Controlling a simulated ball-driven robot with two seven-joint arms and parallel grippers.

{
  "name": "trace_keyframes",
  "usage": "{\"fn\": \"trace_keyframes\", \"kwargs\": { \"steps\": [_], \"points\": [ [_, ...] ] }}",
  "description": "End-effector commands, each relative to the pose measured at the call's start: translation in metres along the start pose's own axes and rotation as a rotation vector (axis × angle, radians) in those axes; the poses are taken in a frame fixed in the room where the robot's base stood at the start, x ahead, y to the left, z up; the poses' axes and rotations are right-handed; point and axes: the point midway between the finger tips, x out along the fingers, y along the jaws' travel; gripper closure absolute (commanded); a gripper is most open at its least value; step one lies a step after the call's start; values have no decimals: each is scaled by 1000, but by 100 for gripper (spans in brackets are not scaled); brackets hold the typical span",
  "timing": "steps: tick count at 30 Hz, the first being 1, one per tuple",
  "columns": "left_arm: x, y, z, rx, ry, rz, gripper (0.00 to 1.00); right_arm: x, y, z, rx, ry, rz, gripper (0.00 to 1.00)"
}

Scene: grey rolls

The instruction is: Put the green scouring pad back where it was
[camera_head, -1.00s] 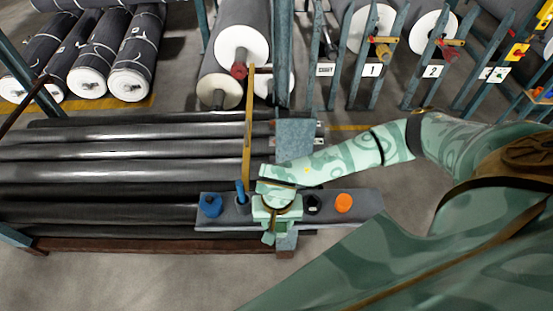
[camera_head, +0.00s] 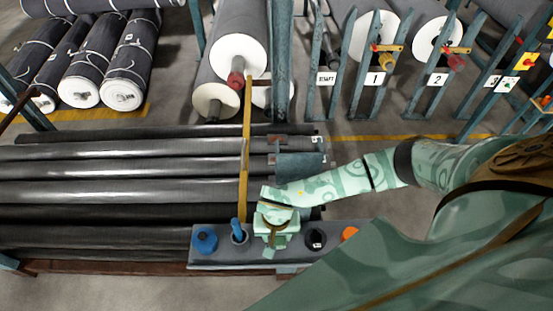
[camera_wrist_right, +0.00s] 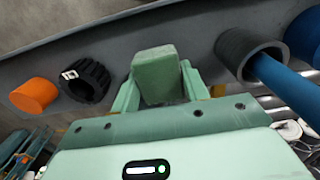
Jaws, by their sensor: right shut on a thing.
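The green scouring pad (camera_wrist_right: 155,75) is a green block between the two fingers of my right gripper (camera_wrist_right: 158,88) in the right wrist view. The gripper is shut on it. In the head view my right gripper (camera_head: 275,238) is over the narrow grey shelf (camera_head: 215,258), between a dark cup with a blue handle and a black ribbed piece. The gripper largely hides the pad there. I cannot tell whether the pad touches the shelf. My left gripper is not in view.
On the shelf stand a blue round piece (camera_head: 205,240), the dark cup (camera_wrist_right: 240,52) with its blue handle (camera_head: 237,229), the black ribbed piece (camera_head: 315,239) and an orange cylinder (camera_wrist_right: 34,95). A yellow upright bar (camera_head: 244,160) rises behind the cup. Long dark rolls (camera_head: 110,190) lie behind.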

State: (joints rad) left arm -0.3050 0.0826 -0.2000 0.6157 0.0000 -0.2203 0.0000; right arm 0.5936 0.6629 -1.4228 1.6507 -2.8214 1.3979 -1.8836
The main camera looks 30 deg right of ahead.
Motion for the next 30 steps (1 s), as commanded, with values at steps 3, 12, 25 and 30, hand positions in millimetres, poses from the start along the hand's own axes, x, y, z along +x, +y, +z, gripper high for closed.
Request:
{"fn": "trace_keyframes", "kwargs": {
  "steps": [3, 12, 25, 30],
  "points": [
    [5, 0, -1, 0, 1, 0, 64, 17, 0, 0, 0, -1, 0, 80],
    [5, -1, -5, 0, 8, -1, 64, 19, 0, 0, -1, 0, 0, 80],
    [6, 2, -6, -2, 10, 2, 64, 21, 0, 0, 0, 0, 0, 33],
    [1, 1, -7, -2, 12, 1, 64, 8, -1, -1, -2, 2, -2, 33]
  ]
}}
